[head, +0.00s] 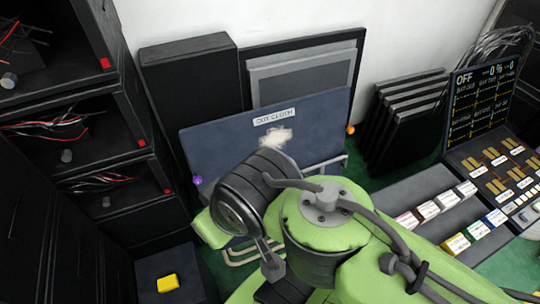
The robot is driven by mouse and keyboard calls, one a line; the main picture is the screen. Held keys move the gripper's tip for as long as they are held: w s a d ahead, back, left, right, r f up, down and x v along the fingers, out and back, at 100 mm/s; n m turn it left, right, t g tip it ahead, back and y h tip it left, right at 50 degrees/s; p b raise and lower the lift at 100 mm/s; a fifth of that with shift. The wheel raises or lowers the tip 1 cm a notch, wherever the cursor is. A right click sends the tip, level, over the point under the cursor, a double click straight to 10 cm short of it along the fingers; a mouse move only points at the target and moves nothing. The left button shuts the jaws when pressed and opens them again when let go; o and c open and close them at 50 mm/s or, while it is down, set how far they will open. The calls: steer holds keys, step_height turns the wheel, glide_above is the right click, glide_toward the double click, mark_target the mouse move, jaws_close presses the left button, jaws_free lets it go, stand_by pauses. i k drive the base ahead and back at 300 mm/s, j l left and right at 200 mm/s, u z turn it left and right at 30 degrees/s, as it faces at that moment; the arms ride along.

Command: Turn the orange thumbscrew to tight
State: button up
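A small orange knob, which looks like the orange thumbscrew (350,129), sits at the right edge of a dark blue panel (325,112) with a label that seems to read "DOT CLOTH". It is too small to tell how tight it is. My green and dark grey arm stands in front of the panel's lower middle and hides part of it. The end of my arm points away or is hidden, and I cannot make out my gripper's fingers.
A purple knob (197,180) is on the panel's left edge. A beige fluffy thing (276,137) shows above my arm. Black shelves with cables (85,130) stand at left. Black slabs (403,120) and a control console (490,175) stand at right. A yellow block (167,283) lies lower left.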

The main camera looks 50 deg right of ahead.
mark_target(350, 129)
steer(key=z, duration=1.55)
steer(key=k+l+u, duration=0.2)
steer(key=k+l, duration=0.15)
